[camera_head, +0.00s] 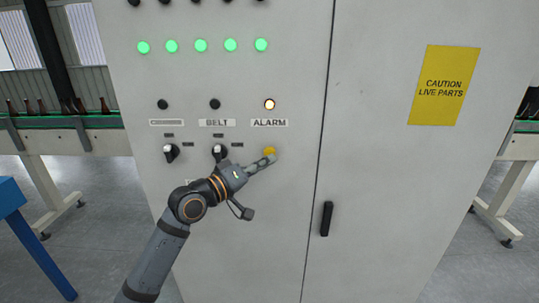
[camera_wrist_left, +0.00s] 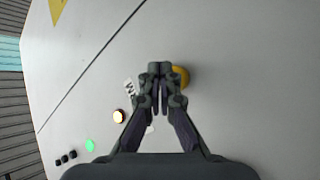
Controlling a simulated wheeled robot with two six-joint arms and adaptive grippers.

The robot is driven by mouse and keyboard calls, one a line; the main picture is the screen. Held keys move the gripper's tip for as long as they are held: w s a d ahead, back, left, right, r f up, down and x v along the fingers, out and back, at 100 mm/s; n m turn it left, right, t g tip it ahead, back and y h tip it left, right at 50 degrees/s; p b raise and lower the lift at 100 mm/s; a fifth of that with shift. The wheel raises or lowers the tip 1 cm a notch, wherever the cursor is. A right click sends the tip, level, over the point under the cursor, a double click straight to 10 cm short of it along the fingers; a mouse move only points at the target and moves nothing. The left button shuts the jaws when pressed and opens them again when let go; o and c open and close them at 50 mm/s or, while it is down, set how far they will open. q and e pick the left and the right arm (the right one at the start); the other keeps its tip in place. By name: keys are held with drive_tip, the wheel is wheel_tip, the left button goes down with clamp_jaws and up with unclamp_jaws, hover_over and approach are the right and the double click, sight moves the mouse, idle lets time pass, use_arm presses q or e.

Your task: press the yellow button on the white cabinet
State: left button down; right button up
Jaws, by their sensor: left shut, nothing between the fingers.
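The white cabinet (camera_head: 230,75) fills the middle of the head view. The yellow button (camera_head: 270,151) sits on it below the ALARM label (camera_head: 269,122). My left gripper (camera_head: 271,159) is shut and empty, with its fingertips at the lower edge of the button in the head view. In the left wrist view the shut fingers (camera_wrist_left: 160,70) cover part of the yellow button (camera_wrist_left: 181,77), which shows just right of the tips. I cannot tell whether the tips touch it. My right gripper is in neither view.
A lit alarm lamp (camera_head: 269,104) is above the label. Two selector switches (camera_head: 219,151) (camera_head: 171,152) are left of the button. A black door handle (camera_head: 326,218) and a yellow caution sign (camera_head: 444,85) are on the right. A conveyor with bottles (camera_head: 42,107) stands at left.

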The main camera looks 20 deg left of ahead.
use_arm(q)
drive_tip(key=shift+w, duration=0.1)
drive_tip(key=shift+w+a, duration=0.1)
drive_tip(key=shift+w, duration=0.25)
drive_tip(key=shift+w+a, duration=0.15)
drive_tip(key=shift+w, duration=0.25)
idle(0.7)
drive_tip(key=shift+s, duration=0.1)
drive_tip(key=shift+s+d, duration=0.25)
drive_tip(key=shift+s, duration=0.5)
drive_tip(key=shift+s+p, duration=0.1)
drive_tip(key=shift+p, duration=0.3)
drive_tip(key=s+p, duration=0.1)
drive_tip(key=s, duration=0.1)
drive_tip(key=s+d+p, duration=0.1)
drive_tip(key=s, duration=0.1)
drive_tip(key=shift+s+d, duration=0.2)
drive_tip(key=shift+s, duration=0.1)
